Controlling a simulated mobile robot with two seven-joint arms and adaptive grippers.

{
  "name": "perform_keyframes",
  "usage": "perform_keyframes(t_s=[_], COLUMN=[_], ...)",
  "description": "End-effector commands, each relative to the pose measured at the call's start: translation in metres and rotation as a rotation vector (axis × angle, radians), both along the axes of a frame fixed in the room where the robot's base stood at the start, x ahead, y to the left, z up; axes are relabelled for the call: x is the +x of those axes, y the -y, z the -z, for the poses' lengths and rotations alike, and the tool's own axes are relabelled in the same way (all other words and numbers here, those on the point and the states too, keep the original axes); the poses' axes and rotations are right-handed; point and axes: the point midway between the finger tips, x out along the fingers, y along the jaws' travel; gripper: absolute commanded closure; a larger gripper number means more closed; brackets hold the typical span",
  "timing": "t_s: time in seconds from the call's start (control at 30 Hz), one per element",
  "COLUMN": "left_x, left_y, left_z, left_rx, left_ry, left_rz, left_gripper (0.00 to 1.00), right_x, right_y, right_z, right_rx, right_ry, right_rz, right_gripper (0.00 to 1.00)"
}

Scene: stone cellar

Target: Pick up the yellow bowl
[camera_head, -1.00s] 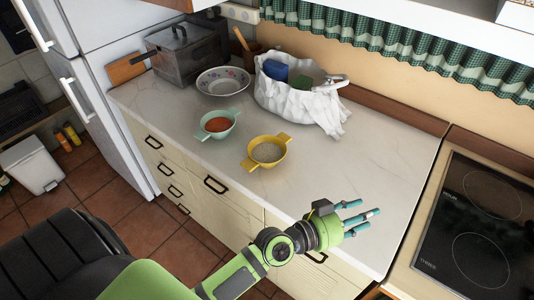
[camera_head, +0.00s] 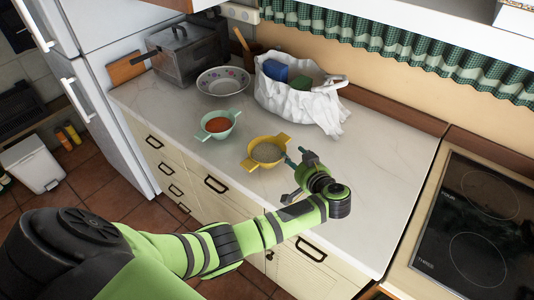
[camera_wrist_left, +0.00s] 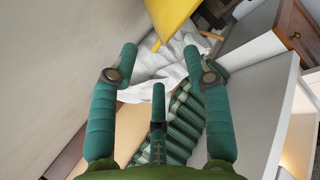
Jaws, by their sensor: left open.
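The yellow bowl (camera_head: 252,163) stands upright on the pale counter, with a handle on each side and grainy greyish contents. Part of it shows as a yellow patch at the top of the left wrist view (camera_wrist_left: 172,16). My left gripper (camera_head: 290,176) is just right of the bowl, its teal fingers spread and turned toward the bowl's right side. In the left wrist view the gripper (camera_wrist_left: 160,60) is open, with nothing between its fingers. I cannot tell whether a fingertip touches the bowl's right handle. My right gripper is not in view.
A mint bowl (camera_head: 231,115) with orange-red contents stands left of the yellow bowl. Behind are a flowered bowl (camera_head: 222,76), a white bag (camera_head: 310,109) with blue and green items, and a metal box (camera_head: 190,60). The counter (camera_head: 385,165) is clear to the right, before the cooktop (camera_head: 480,225).

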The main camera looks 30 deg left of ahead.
Motion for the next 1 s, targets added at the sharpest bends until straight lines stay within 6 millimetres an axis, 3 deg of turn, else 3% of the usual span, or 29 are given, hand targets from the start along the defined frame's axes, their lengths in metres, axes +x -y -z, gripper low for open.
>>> perform_keyframes(t_s=[0.4, 0.73, 0.77, 0.87, 0.9, 1.0], left_x=[0.021, 0.025, 0.025, 0.025, 0.025, 0.025], left_y=[-0.043, -0.048, -0.048, -0.048, -0.048, -0.048], left_z=[0.026, 0.03, 0.03, 0.03, 0.03, 0.031], left_rx=[0.001, -0.003, -0.003, -0.003, -0.003, -0.003], left_ry=[0.004, 0.005, 0.005, 0.005, 0.005, 0.003], left_rz=[-0.001, 0.001, 0.001, 0.001, 0.001, 0.0], left_gripper=[0.51, 0.51, 0.55, 0.95, 1.0, 1.0], right_x=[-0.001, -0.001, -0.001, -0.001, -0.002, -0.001], right_y=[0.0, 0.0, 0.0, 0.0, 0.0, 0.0], right_z=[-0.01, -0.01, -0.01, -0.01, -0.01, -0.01], right_rx=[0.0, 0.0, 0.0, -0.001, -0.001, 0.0], right_ry=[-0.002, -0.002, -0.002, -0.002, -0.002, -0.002], right_rz=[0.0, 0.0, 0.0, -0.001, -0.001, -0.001], right_gripper=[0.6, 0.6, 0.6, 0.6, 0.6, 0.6])
